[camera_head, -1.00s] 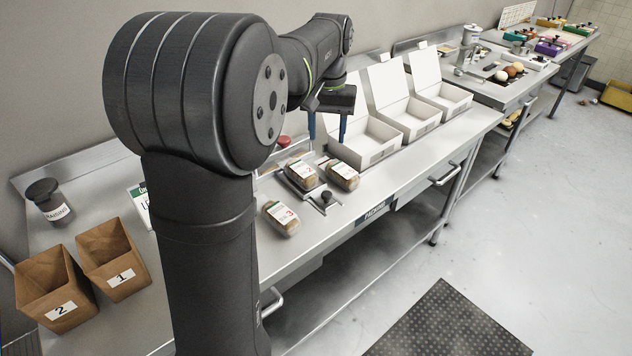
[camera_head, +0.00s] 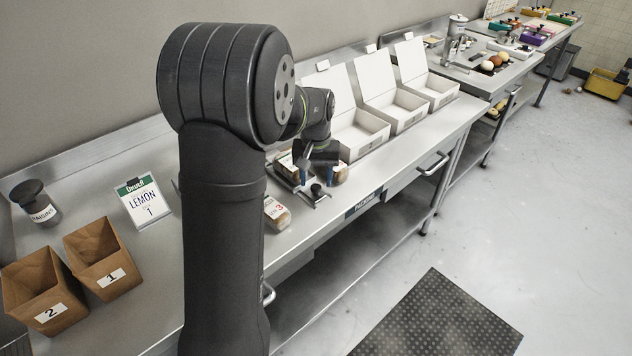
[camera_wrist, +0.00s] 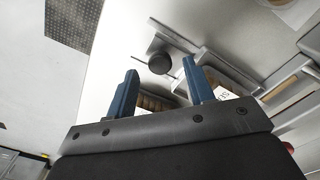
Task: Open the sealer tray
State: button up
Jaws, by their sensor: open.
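The sealer tray (camera_head: 312,198) appears to be the low metal piece on the bench with a round black knob (camera_head: 316,189) at its front. In the wrist view the knob (camera_wrist: 160,63) shows just beyond and between the fingertips of my gripper (camera_wrist: 160,70). The blue fingers are spread apart with nothing held. In the head view my gripper (camera_head: 317,176) hangs low over the tray, close behind the knob, and hides much of it. I cannot tell whether a finger touches anything. A wrapped pack (camera_head: 285,166) shows at the tray's back left, partly hidden.
Another wrapped pack (camera_head: 340,172) lies right of my gripper, and one (camera_head: 276,213) lies front left, partly behind my arm. Open white boxes (camera_head: 398,108) line the back. Paper bags (camera_head: 100,262) and a lemon sign (camera_head: 143,203) stand left. The bench front near the knob is clear.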

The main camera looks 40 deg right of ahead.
jog(key=shift+f, duration=0.9)
jog(key=shift+c, duration=0.3)
grip_shut()
jog(key=s, duration=0.5)
jog(key=shift+s, duration=0.4)
jog(key=shift+o, duration=0.3)
grip_release()
